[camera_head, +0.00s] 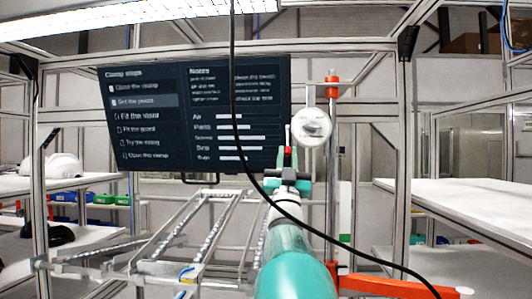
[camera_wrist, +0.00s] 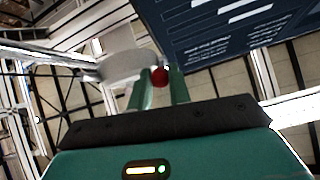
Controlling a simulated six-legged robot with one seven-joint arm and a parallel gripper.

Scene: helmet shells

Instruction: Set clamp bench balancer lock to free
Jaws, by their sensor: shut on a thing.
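The balancer (camera_head: 312,127) is a pale round drum with a grey label, hanging beside an upright post in the head view. Its pale body also shows from below in the wrist view (camera_wrist: 125,66). A small red knob (camera_head: 288,150), seemingly the lock's, is just left of and below the drum. My gripper (camera_head: 289,160) reaches up to it. In the wrist view my two green fingers (camera_wrist: 159,84) are closed on the red knob (camera_wrist: 160,75), which shows between their tips. The lock's setting cannot be read.
A dark screen (camera_head: 190,115) hangs behind and left of my gripper. A black cable (camera_head: 234,100) hangs across the head view, in front of my arm. A red-topped post (camera_head: 332,90) stands close right. White benches (camera_head: 460,208) flank the frame, and a white helmet shell (camera_head: 64,166) is at left.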

